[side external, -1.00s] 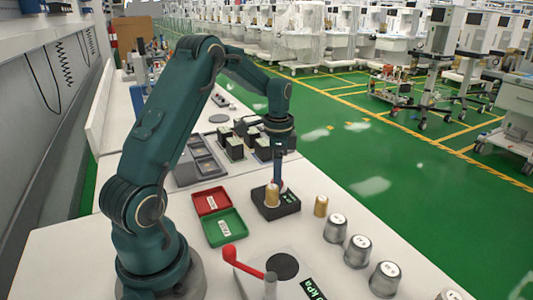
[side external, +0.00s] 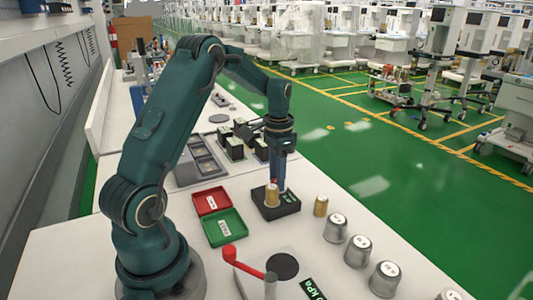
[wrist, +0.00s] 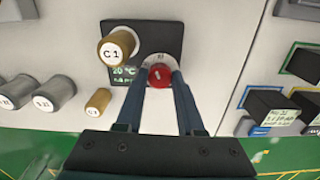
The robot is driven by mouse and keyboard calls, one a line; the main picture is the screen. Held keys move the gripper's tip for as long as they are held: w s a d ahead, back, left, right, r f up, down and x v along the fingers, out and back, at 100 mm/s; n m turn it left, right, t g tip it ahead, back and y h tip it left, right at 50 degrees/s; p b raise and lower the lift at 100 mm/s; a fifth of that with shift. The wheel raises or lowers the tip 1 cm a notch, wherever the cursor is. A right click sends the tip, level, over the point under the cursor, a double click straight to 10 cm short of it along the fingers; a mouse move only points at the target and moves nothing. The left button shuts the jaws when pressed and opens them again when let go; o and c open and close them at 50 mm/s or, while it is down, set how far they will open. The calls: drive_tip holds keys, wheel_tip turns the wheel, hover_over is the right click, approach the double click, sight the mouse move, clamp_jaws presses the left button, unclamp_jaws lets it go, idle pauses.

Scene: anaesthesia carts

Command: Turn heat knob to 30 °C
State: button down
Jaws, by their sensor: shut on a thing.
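The heat knob (wrist: 160,76) is a small red knob with a white mark, on a pale dial on a black block (wrist: 170,40). My gripper (wrist: 161,82) points down at the block, and its two fingers are closed on either side of the knob. Beside the knob, a small green display (wrist: 124,71) on the block appears to read 20 °C, with a second line partly unreadable. In the side external view, my gripper (side external: 278,184) is over the block (side external: 288,206), and the fingers mostly hide the knob.
A brass cylinder marked C1 (wrist: 118,47) stands on the block close to the knob. A smaller brass cylinder (side external: 321,205) and several grey weights (side external: 357,250) stand to the right. Red (side external: 211,201) and green (side external: 222,228) trays lie left; dark blocks (side external: 235,149) stand behind.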

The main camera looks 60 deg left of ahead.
drive_tip(key=n, duration=0.7)
drive_tip(key=shift+r, duration=0.1)
idle(0.4)
drive_tip(key=c, duration=0.8)
unclamp_jaws()
drive_tip(key=shift+r, duration=2.55)
